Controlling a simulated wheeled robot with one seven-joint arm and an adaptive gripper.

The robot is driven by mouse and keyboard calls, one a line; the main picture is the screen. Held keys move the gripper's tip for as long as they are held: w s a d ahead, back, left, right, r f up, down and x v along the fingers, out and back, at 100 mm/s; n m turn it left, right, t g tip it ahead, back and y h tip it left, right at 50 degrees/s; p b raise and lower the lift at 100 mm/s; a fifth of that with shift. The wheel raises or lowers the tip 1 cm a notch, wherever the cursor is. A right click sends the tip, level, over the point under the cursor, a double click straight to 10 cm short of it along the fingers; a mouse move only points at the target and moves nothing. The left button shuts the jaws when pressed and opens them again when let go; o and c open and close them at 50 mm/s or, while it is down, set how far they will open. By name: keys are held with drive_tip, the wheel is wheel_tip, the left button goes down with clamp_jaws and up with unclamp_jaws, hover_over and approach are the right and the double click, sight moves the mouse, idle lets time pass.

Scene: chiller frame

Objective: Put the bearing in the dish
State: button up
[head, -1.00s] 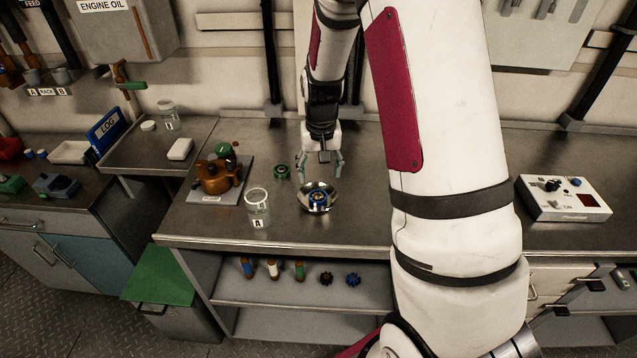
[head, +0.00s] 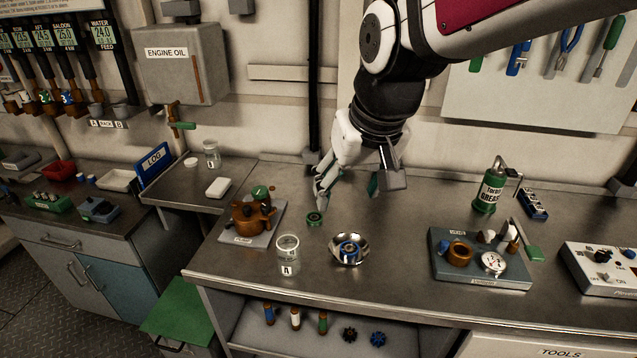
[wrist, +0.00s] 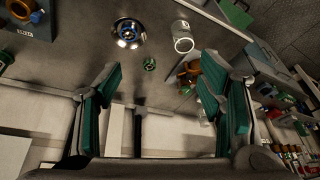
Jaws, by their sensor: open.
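A round steel dish (head: 336,261) stands on the bench near its front edge. A blue ring-shaped bearing (head: 349,250) sits inside it; both the dish (wrist: 128,43) and the bearing (wrist: 127,29) also show in the wrist view. A green ring-shaped part (head: 314,218) lies on the bench behind and left of the dish, apart from it. My gripper (head: 347,188) is open and empty, above the bench behind the dish. In the wrist view its two green-padded fingers (wrist: 162,80) are wide apart with nothing between them.
A clear jar marked A (head: 288,255) stands left of the dish, with a brown pump-like unit (head: 255,215) behind it. A blue-grey fixture with a gauge (head: 480,270) and a green grease can (head: 490,190) stand on the right. The bench between dish and fixture is clear.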

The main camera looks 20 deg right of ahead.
drive_tip(key=s+a+r+n+t, duration=0.1)
drive_tip(key=s+a+r, duration=0.2)
drive_tip(key=s, duration=0.7)
drive_tip(key=shift+n+t, duration=0.3)
drive_tip(key=shift+n, duration=0.1)
